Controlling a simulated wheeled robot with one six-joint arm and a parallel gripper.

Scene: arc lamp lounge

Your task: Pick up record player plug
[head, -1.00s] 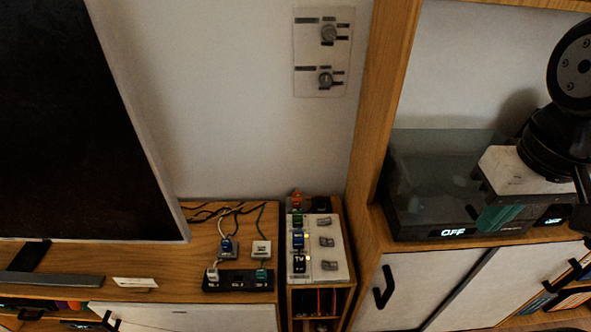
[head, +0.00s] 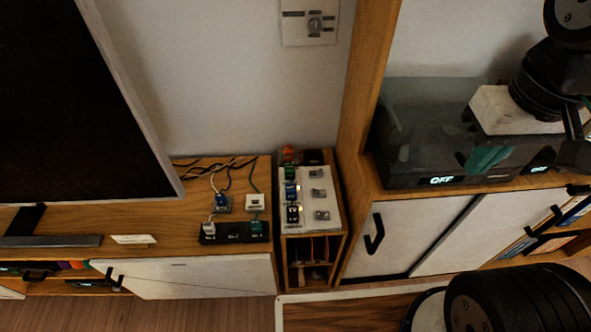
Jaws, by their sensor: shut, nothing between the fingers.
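Several small plugs are around a black power strip (head: 237,238) on the wooden cabinet. A white plug (head: 209,228) is at its left end and a teal plug (head: 257,227) at its right end. A blue-and-grey plug (head: 222,204) and a white plug (head: 255,202) lie behind the strip. The labels are too small to tell which is the record player plug. My gripper (head: 480,168), with a white body and teal fingers, is at the right by a smoked clear box, far from the strip. Its fingers are together and appear empty.
A panel (head: 318,205) with coloured switches stands right of the strip. A wooden upright (head: 364,100) separates it from the smoked box (head: 405,130), whose display reads OFF. The screen (head: 70,110) is at left. Cables run behind the plugs. Cabinet top before the screen is mostly clear.

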